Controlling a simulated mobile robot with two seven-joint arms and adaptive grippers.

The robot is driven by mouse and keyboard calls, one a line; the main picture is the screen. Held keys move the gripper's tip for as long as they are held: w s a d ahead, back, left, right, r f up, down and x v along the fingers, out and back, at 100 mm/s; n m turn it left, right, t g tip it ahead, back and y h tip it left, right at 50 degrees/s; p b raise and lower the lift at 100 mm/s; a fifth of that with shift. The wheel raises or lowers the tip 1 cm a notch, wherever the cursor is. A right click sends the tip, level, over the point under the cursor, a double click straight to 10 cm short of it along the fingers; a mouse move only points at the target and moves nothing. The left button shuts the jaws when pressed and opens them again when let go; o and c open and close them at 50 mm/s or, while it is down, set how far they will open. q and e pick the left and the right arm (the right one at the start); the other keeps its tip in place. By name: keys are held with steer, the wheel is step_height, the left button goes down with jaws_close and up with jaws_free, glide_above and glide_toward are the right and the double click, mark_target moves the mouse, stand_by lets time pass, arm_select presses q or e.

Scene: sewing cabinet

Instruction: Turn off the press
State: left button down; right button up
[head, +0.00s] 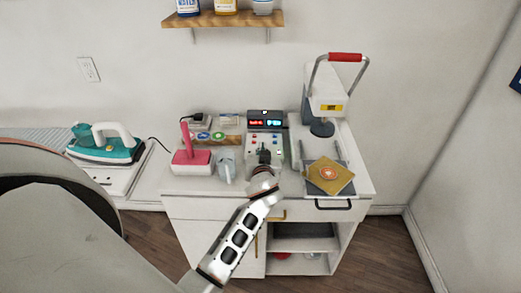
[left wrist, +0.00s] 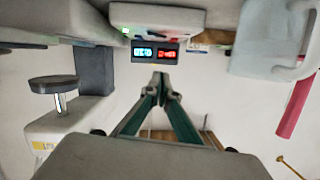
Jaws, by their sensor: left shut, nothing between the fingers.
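The press (head: 325,95) stands at the right of the cabinet top, with a red handle raised above it. Its control box (head: 265,125) carries a red and a blue lit display. The box also shows upside down in the left wrist view (left wrist: 155,52), with a small green light beside the displays. My left gripper (head: 264,155) is shut and empty, in front of the control box's buttons and partly covering them. Its fingertips meet below the displays in the left wrist view (left wrist: 165,88). I cannot tell whether they touch the box. My right gripper is not in view.
A gold square with a red emblem (head: 330,175) lies on the press's lower plate. A pink-handled tool (head: 190,160) and a pale jug (head: 226,168) stand left of the box. A teal iron (head: 105,145) is further left. A shelf (head: 222,19) hangs above.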

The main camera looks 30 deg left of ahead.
arm_select(q)
steer(key=x, duration=0.5)
steer(key=shift+w+a+r, duration=0.1)
steer(key=shift+w, duration=0.05)
step_height(320, 180, down, 3)
steer(key=shift+a+r, duration=0.1)
steer(key=shift+r, duration=0.05)
steer(key=shift+s+f+p, duration=0.25)
steer(key=shift+f+p, duration=0.1)
steer(key=shift+f, duration=0.4)
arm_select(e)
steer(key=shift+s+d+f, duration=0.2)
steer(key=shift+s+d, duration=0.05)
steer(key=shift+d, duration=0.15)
